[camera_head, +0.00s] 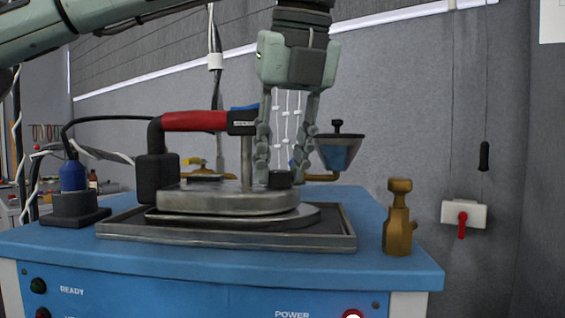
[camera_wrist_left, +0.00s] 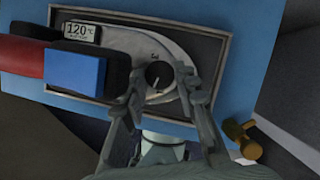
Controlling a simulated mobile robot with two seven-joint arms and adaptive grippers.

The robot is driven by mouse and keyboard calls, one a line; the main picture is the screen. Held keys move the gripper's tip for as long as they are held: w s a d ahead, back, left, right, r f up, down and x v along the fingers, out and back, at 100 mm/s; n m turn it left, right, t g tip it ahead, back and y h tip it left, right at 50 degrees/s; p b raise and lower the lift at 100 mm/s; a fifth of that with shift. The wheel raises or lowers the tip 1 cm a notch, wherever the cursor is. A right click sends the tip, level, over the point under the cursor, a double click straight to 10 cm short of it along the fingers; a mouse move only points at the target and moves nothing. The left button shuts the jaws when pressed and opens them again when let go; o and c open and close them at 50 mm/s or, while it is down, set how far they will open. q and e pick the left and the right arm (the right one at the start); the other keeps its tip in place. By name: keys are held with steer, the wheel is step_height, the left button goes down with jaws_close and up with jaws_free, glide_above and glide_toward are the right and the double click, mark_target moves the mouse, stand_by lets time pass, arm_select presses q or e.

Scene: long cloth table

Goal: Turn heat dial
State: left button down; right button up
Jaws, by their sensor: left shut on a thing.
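The heat dial (camera_wrist_left: 158,75) is a small round black knob with a pale pointer line, on the grey metal iron plate. In the head view the dial (camera_head: 280,179) shows as a short black cylinder on top of the iron (camera_head: 228,197). My left gripper (camera_head: 285,172) points straight down over the dial, with a finger on either side of it. In the left wrist view my left gripper (camera_wrist_left: 163,82) has its fingertips around the knob. A display reading 120 °C (camera_wrist_left: 82,31) sits beside the red handle. My right gripper is in neither view.
The iron rests in a framed tray (camera_head: 330,241) on a blue bench (camera_head: 400,270). A red handle (camera_head: 194,121) rises at left. A brass fitting (camera_head: 398,220) stands at right, and a blue funnel cup (camera_head: 338,150) is behind the gripper.

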arm_select(q)
steer(key=c, duration=1.2)
jaws_free()
steer(key=shift+o, duration=0.2)
